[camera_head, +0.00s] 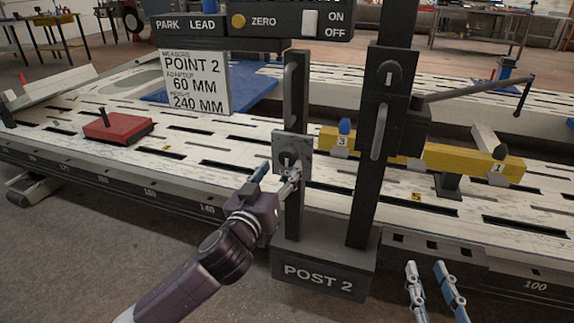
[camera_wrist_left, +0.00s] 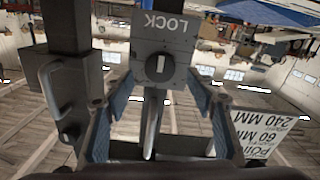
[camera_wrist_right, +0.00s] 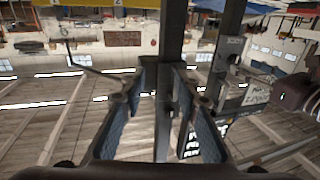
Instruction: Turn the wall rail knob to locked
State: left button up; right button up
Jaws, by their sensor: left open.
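The wall rail knob (camera_wrist_left: 159,67) is a round dark knob with a pale upright mark, on a grey plate (camera_wrist_left: 181,41) lettered LOCK in the left wrist view. In the head view the plate (camera_head: 303,141) is on the slim left post, partly behind my left gripper (camera_head: 277,178). My left gripper is open, its fingers spread to either side of the knob in the left wrist view; I see no contact. My right gripper (camera_head: 428,268) is open and empty at the lower right, away from the plate.
The thicker right post (camera_head: 366,190) carries a handle and another round knob (camera_head: 389,74). A crank arm (camera_head: 480,90) sticks out right. The POST 2 base (camera_head: 322,273) stands below. A yellow bar (camera_head: 440,158) lies behind. A red block (camera_head: 118,126) sits left on the bench.

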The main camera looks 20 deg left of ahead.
aim_at(287, 159)
pick_arm(q)
jog(key=shift+w+d+b, duration=0.1)
jog(key=shift+w+b, duration=0.2)
jog(key=shift+w, duration=2.05)
pick_arm(e)
jog(key=shift+s+a+r+t+y, duration=0.15)
jog(key=shift+r+t, duration=0.4)
jog(key=shift+r, duration=0.5)
jog(key=shift+a+r+t+y, duration=0.15)
jog(key=shift+r+t, duration=0.4)
jog(key=shift+r, duration=0.5)
jog(key=shift+d, duration=0.1)
